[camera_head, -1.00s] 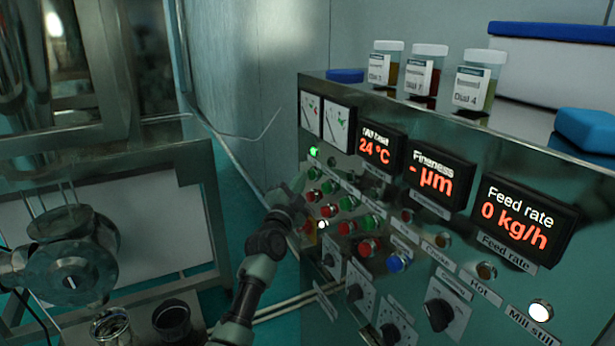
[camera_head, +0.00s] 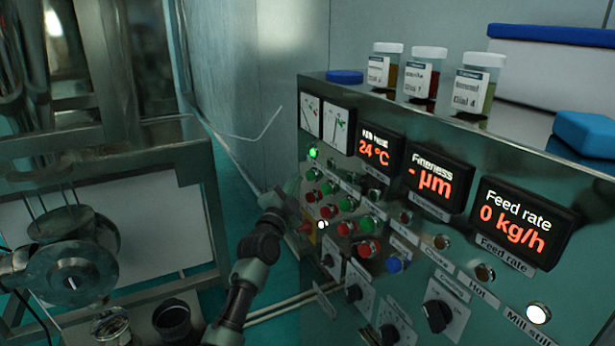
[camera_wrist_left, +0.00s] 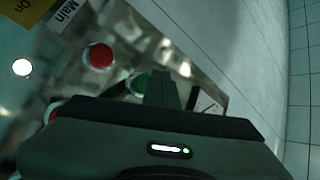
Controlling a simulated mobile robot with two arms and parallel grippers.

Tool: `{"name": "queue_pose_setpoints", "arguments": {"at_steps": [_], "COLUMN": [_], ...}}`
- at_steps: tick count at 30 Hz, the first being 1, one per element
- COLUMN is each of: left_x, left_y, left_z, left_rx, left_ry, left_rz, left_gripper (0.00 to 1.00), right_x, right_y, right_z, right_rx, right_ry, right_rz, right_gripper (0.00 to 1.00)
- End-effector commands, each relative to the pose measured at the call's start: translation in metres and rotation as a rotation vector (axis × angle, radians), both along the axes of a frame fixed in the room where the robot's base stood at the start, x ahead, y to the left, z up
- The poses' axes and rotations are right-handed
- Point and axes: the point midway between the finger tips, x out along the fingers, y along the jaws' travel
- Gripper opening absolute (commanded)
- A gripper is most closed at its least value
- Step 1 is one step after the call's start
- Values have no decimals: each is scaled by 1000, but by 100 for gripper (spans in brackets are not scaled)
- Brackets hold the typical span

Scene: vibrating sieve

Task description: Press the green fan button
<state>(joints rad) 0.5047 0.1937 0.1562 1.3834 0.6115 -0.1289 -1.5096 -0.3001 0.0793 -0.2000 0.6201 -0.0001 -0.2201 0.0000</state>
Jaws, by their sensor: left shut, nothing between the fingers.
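The metal control panel (camera_head: 455,285) carries rows of round push buttons. Several are green, among them an upper one (camera_head: 315,173) and a lower one (camera_head: 366,222); their labels are too small to read, so I cannot tell which is the fan button. My left gripper (camera_wrist_left: 168,88) is shut and empty, at the left edge of the panel in the head view. In the left wrist view, a green button (camera_wrist_left: 138,82) is partly hidden behind the gripper, close to its fingertips. I cannot tell whether they touch. My right gripper is not in view.
Black knobs (camera_head: 438,315) stick out along the panel's bottom. Labelled jars (camera_head: 421,75) stand on top. A metal frame (camera_head: 205,190) stands to the left.

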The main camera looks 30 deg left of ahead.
Motion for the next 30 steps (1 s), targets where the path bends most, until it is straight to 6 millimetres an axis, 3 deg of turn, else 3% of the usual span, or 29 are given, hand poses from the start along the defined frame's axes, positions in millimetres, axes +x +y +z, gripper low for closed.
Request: {"name": "queue_pose_setpoints", "arguments": {"at_steps": [7,21,30], "left_x": [-4,-38,-40], "left_y": [3,29,30], "left_z": [0,0,0], "left_rx": [1,3,0], "left_ry": [1,1,0], "left_rz": [1,2,0], "left_gripper": [0,0,0], "right_x": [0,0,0], "right_y": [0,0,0], "right_z": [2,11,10], "right_rx": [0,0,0], "right_ry": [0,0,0], "right_rz": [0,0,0], "right_gripper": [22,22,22]}}
